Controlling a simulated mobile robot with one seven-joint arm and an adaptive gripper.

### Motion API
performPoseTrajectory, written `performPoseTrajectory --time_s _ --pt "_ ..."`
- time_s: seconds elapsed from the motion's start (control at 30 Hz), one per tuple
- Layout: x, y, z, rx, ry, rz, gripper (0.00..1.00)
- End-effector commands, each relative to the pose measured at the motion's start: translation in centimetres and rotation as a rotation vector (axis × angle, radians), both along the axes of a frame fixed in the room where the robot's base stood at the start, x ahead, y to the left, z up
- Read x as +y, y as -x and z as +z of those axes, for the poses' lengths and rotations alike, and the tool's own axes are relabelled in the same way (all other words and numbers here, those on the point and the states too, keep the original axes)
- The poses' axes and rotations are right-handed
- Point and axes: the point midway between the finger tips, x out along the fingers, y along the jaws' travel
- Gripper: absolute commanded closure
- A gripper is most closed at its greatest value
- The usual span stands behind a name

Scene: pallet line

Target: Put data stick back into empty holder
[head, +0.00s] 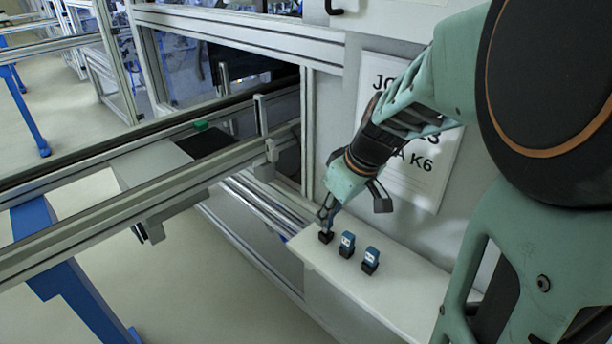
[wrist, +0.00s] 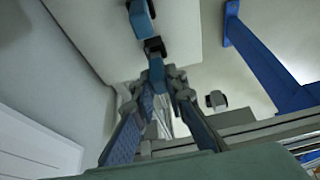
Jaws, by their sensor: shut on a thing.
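My gripper (head: 327,214) is over the left end of the white shelf (head: 397,307), pointing down at the leftmost black holder (head: 326,237). In the wrist view my gripper (wrist: 166,84) is shut on a blue data stick (wrist: 157,70). The stick's far end is at or very near a black holder (wrist: 154,46); I cannot tell whether it is seated. In the head view the fingers mostly hide this stick. Two other blue data sticks, a middle one (head: 347,241) and a right one (head: 371,255), stand upright in black holders to the right.
A wall with a printed sign (head: 398,160) rises behind the shelf. A conveyor with metal rails (head: 150,190) runs at the left, with a small green object (head: 200,126) on it. The shelf's right part is clear.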

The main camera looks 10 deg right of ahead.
Motion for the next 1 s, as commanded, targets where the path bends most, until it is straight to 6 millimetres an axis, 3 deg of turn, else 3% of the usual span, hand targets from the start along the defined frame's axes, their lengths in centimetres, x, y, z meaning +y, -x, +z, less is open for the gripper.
performPoseTrajectory --time_s 1.0 --pt "0.00 0.00 -0.78 0.000 0.000 0.000 1.00"
